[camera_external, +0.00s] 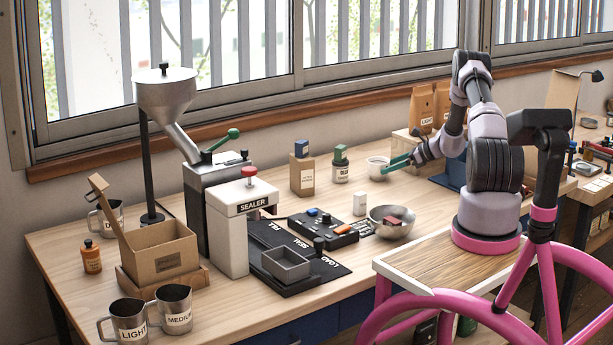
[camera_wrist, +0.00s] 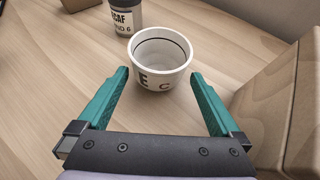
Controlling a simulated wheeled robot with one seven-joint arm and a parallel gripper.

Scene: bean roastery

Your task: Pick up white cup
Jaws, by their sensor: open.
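The white cup (camera_external: 378,167) stands upright on the wooden table near the back, beside my gripper in the external view. In the wrist view the white cup (camera_wrist: 160,62) has dark letters on its side and a dark line inside; it looks empty. My gripper (camera_external: 391,166) has green fingers, which also show in the wrist view (camera_wrist: 158,92). The fingers are open and empty. The near part of the cup lies between or just ahead of the two fingertips, with a gap on each side.
A labelled jar (camera_wrist: 124,18) stands just behind the cup; it has a green lid in the external view (camera_external: 341,165). A cardboard box (camera_wrist: 283,105) is close to the right finger.

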